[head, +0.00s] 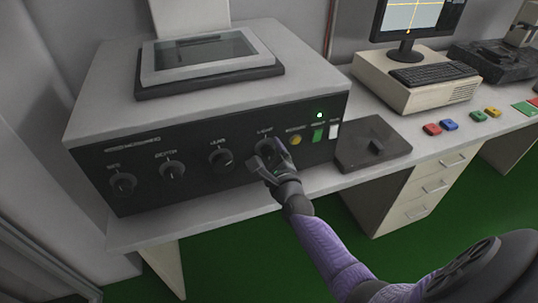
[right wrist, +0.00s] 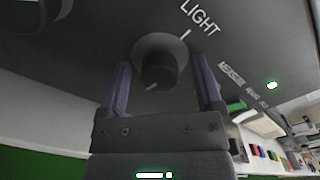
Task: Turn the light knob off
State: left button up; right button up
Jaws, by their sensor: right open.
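The light knob is a dark round knob on the black front panel (head: 200,185) of the grey machine. In the right wrist view the light knob (right wrist: 158,65) sits under the word LIGHT, with a white line at its upper right and a pale mark near its lower edge. My right gripper (head: 270,158) is at this knob and hides part of it in the head view. In the right wrist view my right gripper (right wrist: 162,88) is open, with one finger on each side of the knob. I cannot tell whether the fingers touch it. My left gripper is not in view.
Several other knobs, such as the one to the left (head: 221,160), line the panel. A yellow button (head: 295,140), a green switch (head: 318,134) and a lit green lamp (head: 319,115) are to the right. A dark box (head: 370,146) lies on the desk nearby.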

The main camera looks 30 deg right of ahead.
grip_shut()
